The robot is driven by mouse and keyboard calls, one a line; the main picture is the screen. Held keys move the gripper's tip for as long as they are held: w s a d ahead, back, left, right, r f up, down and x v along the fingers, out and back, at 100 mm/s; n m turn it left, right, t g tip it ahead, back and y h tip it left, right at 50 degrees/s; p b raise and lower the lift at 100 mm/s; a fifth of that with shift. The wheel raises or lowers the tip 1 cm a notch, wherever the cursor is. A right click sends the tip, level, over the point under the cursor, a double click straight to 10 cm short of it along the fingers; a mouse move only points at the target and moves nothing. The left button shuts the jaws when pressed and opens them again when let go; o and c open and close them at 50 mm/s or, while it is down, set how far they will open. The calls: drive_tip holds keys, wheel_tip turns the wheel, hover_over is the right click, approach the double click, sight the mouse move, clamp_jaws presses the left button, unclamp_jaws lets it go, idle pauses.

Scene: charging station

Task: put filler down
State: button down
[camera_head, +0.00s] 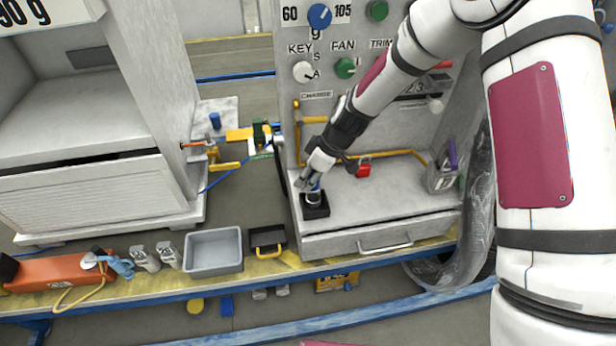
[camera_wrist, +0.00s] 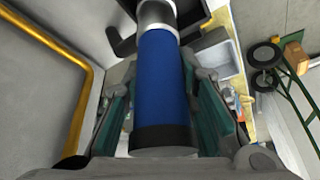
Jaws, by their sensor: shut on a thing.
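The filler, a blue cylinder (camera_wrist: 163,85) with a black near end and a silver far end, lies between the teal finger pads of my gripper (camera_wrist: 161,110) in the wrist view. The fingers are shut on its sides. In the head view my gripper (camera_head: 311,183) points down at the front left of the grey bench top, and only a little of the filler shows below it. A small black square holder (camera_head: 317,210) is directly under it. The filler's lower end is at or in the holder's opening; I cannot tell how deep it sits.
The grey bench top (camera_head: 385,200) is mostly clear. A red padlock-like item (camera_head: 364,170) and a grey container (camera_head: 441,178) stand farther right. Yellow pipes (camera_head: 400,153) run along the panel. A grey bin (camera_head: 213,251) and a black tray (camera_head: 267,240) sit lower left.

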drive_tip(key=shift+f, duration=0.2)
drive_tip(key=c, duration=1.3)
unclamp_jaws()
drive_tip(key=shift+r, duration=0.1)
drive_tip(key=v, duration=1.2)
drive_tip(key=shift+s+r, duration=0.1)
drive_tip(key=shift+r, duration=0.05)
